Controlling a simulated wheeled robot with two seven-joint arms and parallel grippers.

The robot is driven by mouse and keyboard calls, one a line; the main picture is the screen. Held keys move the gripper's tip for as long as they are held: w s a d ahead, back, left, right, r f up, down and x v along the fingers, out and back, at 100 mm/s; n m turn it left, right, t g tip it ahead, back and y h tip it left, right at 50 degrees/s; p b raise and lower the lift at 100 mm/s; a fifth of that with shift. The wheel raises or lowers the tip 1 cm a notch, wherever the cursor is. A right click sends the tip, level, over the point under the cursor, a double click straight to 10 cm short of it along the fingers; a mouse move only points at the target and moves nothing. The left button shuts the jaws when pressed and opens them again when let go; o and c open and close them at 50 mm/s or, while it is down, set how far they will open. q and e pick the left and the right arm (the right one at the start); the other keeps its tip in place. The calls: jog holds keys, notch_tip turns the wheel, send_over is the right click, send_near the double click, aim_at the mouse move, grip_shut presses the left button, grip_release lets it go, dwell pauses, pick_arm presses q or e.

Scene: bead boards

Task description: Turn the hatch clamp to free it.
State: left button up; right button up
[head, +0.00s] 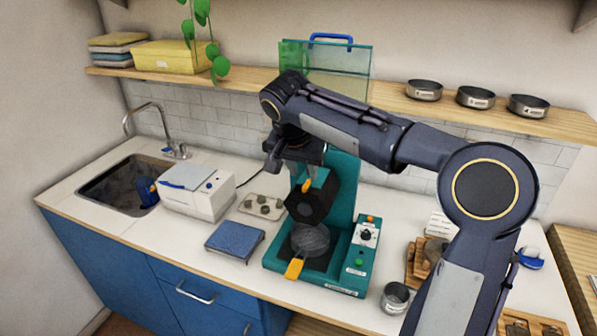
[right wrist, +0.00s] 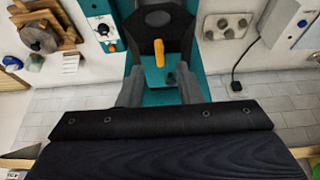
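A teal machine (head: 345,190) stands on the counter, with a black faceted housing (head: 318,205) on its front. A small orange lever, which looks like the hatch clamp (head: 306,186), sits at the top of this housing. The orange lever also shows in the right wrist view (right wrist: 160,54), upright and just beyond my fingertips. My right gripper (head: 300,168) is above the lever, pointing down at it. In the right wrist view its two grey fingers (right wrist: 160,84) are spread with a gap between them and hold nothing. My left gripper is not in view.
A rounded grey mesh part (head: 310,240) and an orange handle (head: 294,268) sit low on the machine. A blue-topped scale (head: 235,240), a white box (head: 197,190) and a tray of knobs (head: 263,205) stand left. A metal cup (head: 396,297) stands right.

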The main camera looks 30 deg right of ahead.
aim_at(307, 183)
jog(key=shift+x, duration=2.2)
grip_shut()
